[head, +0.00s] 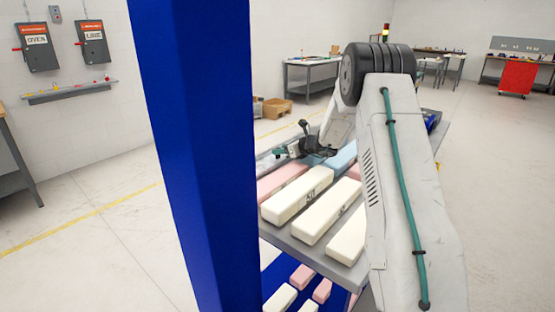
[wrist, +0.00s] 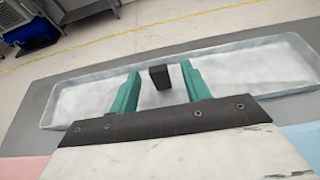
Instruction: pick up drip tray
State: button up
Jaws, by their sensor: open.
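The drip tray (wrist: 270,65) is a long, shallow, pale grey tray with a low raised rim. It lies across the wrist view on a dark grey surface. A small black block (wrist: 160,77) stands up at the tray's middle; I cannot tell whether it is part of the tray. My gripper (wrist: 160,70) is open, its two teal fingers reaching over the tray on either side of the block, with gaps visible on both sides. In the head view my gripper (head: 282,152) is at the far end of the shelf, and the tray is hard to make out there.
Cream foam bars (head: 297,194) and a pink bar (head: 282,181) lie on the upper shelf on the near side of my gripper. More bars lie on a lower shelf (head: 303,275). A blue post (head: 200,150) blocks part of the head view.

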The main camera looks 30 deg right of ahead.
jog(key=shift+w+a, duration=0.1)
jog(key=shift+w, duration=0.05)
grip_shut()
